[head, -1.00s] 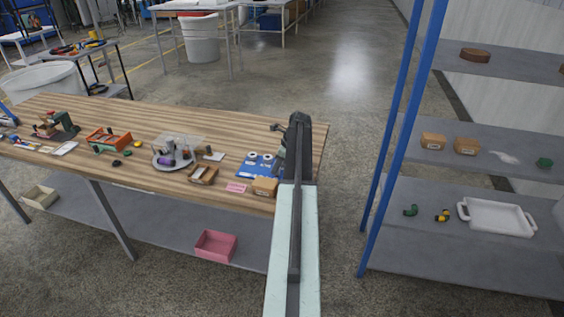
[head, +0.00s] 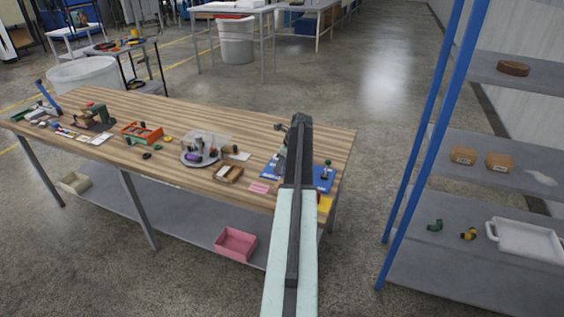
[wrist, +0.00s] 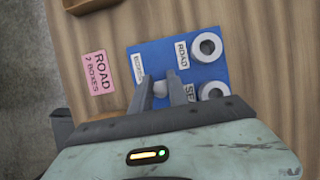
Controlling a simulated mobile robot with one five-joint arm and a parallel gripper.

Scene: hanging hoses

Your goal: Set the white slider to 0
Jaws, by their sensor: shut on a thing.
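In the wrist view a blue board (wrist: 205,65) lies on the wooden table. It carries white labels, one reading ROAD (wrist: 181,52), and two white rings with dark centres (wrist: 207,46). My gripper (wrist: 160,83) is over the board's left part, its two fingers around a small pale knob (wrist: 159,89), which I take for the white slider. The gripper is shut on it. The slider's scale and any 0 mark cannot be made out. In the head view the blue board (head: 325,179) shows beside my arm, which hides part of it and the fingertips.
A pink ROAD card (wrist: 97,72) lies left of the board. A brown tray (head: 227,173) and a round grey tray with small items (head: 203,150) stand further left. Blue-posted shelving (head: 420,140) stands to the right, with open floor between.

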